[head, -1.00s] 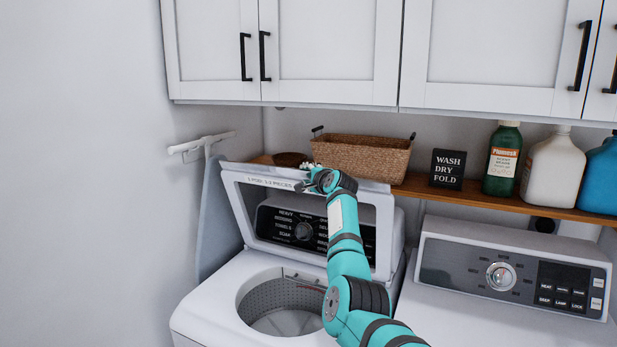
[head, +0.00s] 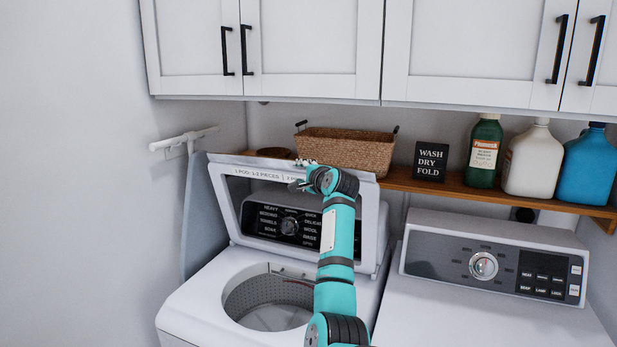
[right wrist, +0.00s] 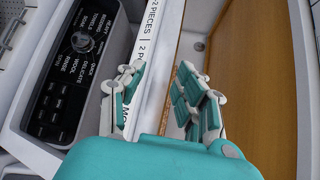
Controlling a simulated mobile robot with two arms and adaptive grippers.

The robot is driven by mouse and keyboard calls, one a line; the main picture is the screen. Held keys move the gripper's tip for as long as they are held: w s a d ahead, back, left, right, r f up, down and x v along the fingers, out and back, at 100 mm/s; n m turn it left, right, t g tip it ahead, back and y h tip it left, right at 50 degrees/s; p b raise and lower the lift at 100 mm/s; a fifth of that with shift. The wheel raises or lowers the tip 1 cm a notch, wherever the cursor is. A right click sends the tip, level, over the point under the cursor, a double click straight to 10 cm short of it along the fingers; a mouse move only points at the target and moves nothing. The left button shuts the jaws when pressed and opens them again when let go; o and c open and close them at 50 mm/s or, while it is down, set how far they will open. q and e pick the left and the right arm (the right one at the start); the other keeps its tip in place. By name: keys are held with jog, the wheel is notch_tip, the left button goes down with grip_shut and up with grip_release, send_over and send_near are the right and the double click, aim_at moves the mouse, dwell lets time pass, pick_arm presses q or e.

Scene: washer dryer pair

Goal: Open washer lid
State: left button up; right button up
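The washer (head: 205,300) stands at the lower left of the head view, its drum (head: 270,305) uncovered. Its lid (head: 370,230), a white frame around a clear window, is raised and stands nearly upright in front of the control panel (head: 290,222). My right gripper (head: 303,178) is at the lid's top edge, near the printed lettering. In the right wrist view, its fingers (right wrist: 160,75) are spread to either side of the lid's edge (right wrist: 152,60), with gaps showing. Whether one finger touches the lid is unclear. My left gripper is not in view.
A wooden shelf (head: 440,188) behind the washer holds a wicker basket (head: 345,150), a sign (head: 431,161) and several bottles. White cabinets (head: 310,45) hang above. The dryer (head: 440,315) stands to the right. A wall rack (head: 185,140) is at left.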

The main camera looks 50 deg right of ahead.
jog(key=shift+v, duration=2.2)
jog(key=shift+f, duration=0.1)
